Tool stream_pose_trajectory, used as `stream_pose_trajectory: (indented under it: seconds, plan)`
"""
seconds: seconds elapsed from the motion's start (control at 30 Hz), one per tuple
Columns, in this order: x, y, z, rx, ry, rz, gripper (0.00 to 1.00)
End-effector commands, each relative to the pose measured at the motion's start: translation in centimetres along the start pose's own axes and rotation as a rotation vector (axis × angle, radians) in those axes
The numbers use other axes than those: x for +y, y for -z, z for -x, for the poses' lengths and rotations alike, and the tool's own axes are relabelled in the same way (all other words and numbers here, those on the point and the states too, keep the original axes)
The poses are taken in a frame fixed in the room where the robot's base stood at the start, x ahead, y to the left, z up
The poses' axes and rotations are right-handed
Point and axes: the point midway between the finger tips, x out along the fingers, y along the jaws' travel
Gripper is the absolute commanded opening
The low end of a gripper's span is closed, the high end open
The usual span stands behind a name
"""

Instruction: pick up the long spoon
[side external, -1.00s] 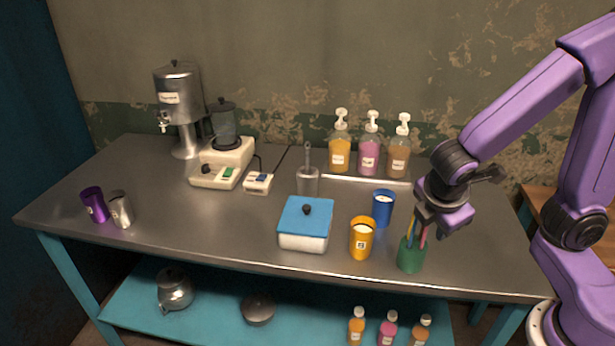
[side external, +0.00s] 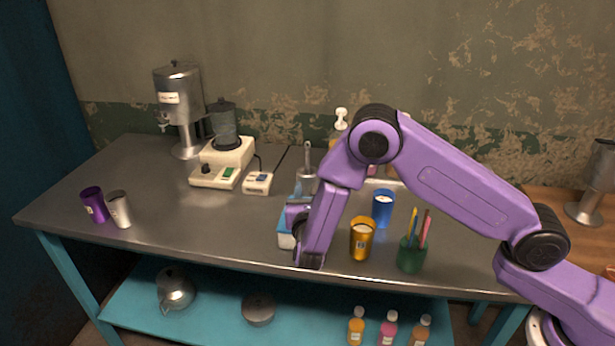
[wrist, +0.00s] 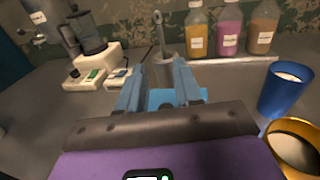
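The long spoon (side external: 308,153) appears to be the thin metal handle with a looped top. It stands upright in a metallic container (side external: 306,181) behind the blue-lidded box, and its lower end is hidden. In the wrist view the spoon handle (wrist: 158,32) rises ahead, beyond my fingertips and roughly centred between them. My gripper (wrist: 160,68) is open, with two blue-grey fingers apart and nothing held between them. In the side view my gripper (side external: 298,188) is over the box, in front of the container and partly hidden by my arm.
The white box (side external: 286,241) with a blue lid is below my gripper. A blue cup (side external: 383,208), yellow cup (side external: 361,239) and green holder (side external: 411,256) with colored sticks stand right. Pump bottles (wrist: 230,28) stand behind. A blender (side external: 224,150) is left.

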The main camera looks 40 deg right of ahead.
Motion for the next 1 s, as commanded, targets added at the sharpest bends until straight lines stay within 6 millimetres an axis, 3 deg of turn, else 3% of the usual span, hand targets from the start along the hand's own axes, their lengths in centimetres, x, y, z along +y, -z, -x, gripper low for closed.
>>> stream_pose_trajectory:
  seconds: [0.17, 0.6, 1.0]
  plan:
    - [0.0, 0.1, -2.1, -0.004, -0.001, 0.002, 0.34]
    - [0.0, 0.1, -10.1, -0.003, -0.002, 0.001, 0.34]
    - [-0.1, 0.2, -13.5, -0.003, -0.001, 0.002, 0.34]
